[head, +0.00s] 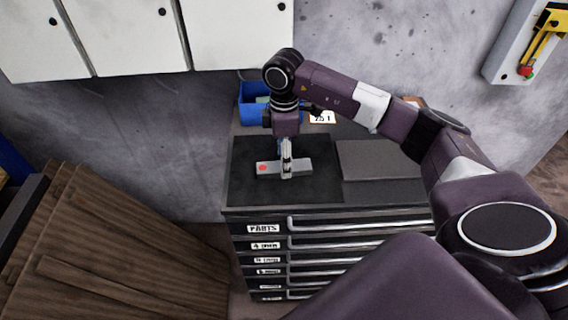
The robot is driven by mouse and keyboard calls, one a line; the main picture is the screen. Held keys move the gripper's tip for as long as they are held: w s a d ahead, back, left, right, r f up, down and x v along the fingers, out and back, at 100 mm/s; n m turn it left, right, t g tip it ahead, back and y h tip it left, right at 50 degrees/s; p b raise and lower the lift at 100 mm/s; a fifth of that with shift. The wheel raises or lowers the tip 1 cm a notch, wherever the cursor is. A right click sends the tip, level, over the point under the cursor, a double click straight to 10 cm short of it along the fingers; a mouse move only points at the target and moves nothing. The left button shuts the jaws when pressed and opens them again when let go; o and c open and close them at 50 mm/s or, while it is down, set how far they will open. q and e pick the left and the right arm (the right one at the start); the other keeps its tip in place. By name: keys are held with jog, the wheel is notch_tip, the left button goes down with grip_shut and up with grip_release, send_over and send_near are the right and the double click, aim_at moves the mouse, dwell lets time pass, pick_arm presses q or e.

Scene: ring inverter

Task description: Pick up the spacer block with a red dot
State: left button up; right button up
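A light grey spacer block (302,166) with a red dot near its left end lies on the dark top of the parts cabinet (246,190). My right gripper (287,168) points straight down at the middle of the block. One finger shows in front of the block's near side; the other is hidden. I cannot tell whether the fingers press on the block or stand slightly apart from it. The block appears to rest flat on the mat. My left gripper is not in view.
A blue bin (252,103) stands behind my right wrist, with a white label card (321,117) near it. A flat grey plate (375,160) lies right of the block. Wooden planks (110,240) lean at the left. White wall cabinets (235,35) hang above.

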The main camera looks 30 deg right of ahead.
jog(key=shift+f, duration=0.9)
jog(key=shift+c, duration=0.3)
grip_shut()
